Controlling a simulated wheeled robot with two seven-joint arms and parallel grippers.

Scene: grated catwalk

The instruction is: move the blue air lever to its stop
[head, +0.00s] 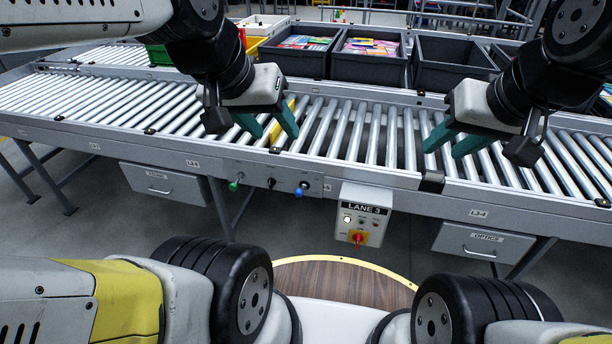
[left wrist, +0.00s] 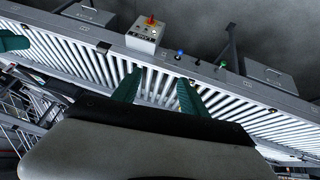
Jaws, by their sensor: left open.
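The blue air lever (head: 299,190) is a small blue-knobbed handle on the front rail of the roller conveyor. It also shows in the left wrist view (left wrist: 179,54), just beyond the fingertips. A black-knobbed lever (head: 271,183) and a green-knobbed lever (head: 234,184) sit to its left in the head view. My left gripper (head: 278,134) is open and empty above the rollers, behind and above the levers, touching none of them. Its two green fingers (left wrist: 157,88) are spread in the left wrist view. My right gripper (head: 440,152) is open and empty over the rollers further right.
A grey control box (head: 361,212) labelled LANE 3, with a red-yellow switch, hangs right of the blue lever. Drawers (head: 165,186) (head: 484,243) hang under the rail. Dark bins (head: 369,58) stand behind the rollers (head: 345,135). Space before the levers is clear.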

